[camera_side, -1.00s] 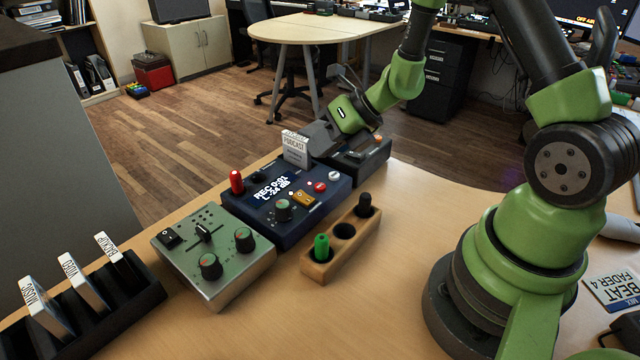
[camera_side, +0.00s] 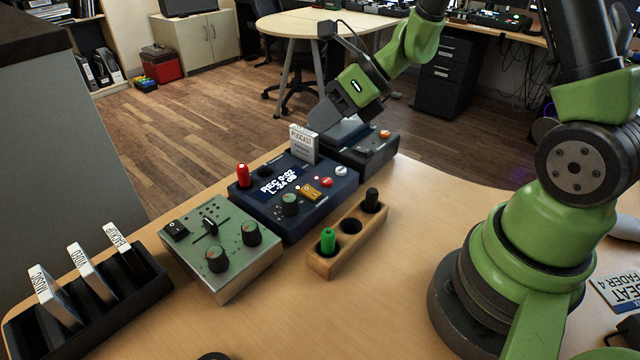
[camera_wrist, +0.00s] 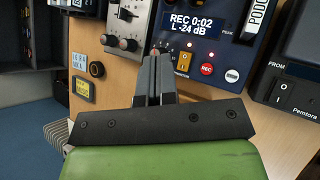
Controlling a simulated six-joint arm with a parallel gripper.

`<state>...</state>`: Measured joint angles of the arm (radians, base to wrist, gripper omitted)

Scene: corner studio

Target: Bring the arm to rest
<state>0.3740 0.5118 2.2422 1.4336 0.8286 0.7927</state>
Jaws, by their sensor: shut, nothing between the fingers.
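My gripper (camera_side: 322,117) is raised above the far end of the row of devices, just behind the PODCAST card (camera_side: 303,146). It points down and to the left. In the wrist view my gripper (camera_wrist: 155,62) has its two fingers together with nothing between them. The blue recorder (camera_side: 277,222) stands on the table with the PODCAST card upright in it, and its display reads REC 0:02. The recorder (camera_wrist: 232,62) also shows beyond the fingers in the wrist view.
A green mixer (camera_side: 213,280) and a dark switch box (camera_side: 365,165) flank the recorder. A wooden holder (camera_side: 330,264) carries a green and a black plug. A black rack (camera_side: 150,283) holds several cards. The table (camera_side: 300,330) is clear in front.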

